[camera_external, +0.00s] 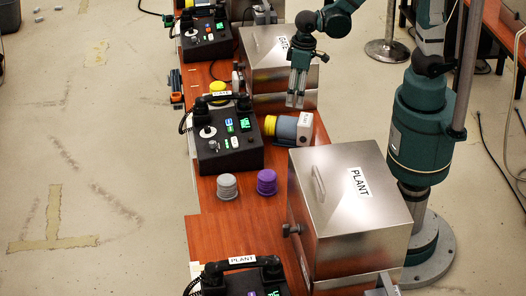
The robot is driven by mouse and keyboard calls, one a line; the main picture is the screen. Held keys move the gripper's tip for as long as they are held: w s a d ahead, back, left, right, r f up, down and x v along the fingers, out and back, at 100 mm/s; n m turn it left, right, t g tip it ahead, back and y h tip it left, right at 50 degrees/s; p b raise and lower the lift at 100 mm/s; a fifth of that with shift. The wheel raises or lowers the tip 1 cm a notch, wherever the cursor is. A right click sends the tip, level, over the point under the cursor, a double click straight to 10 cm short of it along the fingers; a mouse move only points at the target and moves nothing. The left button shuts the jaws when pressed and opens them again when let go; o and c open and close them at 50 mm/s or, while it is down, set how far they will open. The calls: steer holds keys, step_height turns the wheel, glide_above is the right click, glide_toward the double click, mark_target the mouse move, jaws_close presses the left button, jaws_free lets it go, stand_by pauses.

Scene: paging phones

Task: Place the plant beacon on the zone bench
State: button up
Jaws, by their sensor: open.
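My gripper (295,102) is open and empty, pointing down in front of the steel box labelled GATE. Below it a blue cylinder with a yellow end and a white labelled block (291,129) lies on its side; its label is too small to read. A grey ribbed beacon (227,187) and a purple ribbed beacon (267,182) stand upright side by side on the reddish wooden bench (218,222). A yellow beacon (218,92) stands farther back, partly hidden by a phone handset. No beacon shows a readable PLANT label.
A steel box labelled PLANT (348,215) stands right of the purple beacon. The GATE box (271,52) stands at the back. Black phone consoles stand at the middle (230,140), back (205,38) and front (240,281); the front one reads PLANT. Bare wood lies before the beacons.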

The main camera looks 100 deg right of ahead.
steer(key=s+r+n+t, duration=0.2)
steer(key=s+r, duration=0.3)
steer(key=r, duration=0.3)
steer(key=s+a+r+n+t, duration=0.1)
steer(key=s+r+t, duration=0.3)
steer(key=r, duration=0.4)
steer(key=shift+s+r+n, duration=0.2)
steer(key=shift+s+n, duration=0.2)
steer(key=shift+s, duration=0.45)
steer(key=shift+a, duration=0.1)
stand_by(0.7)
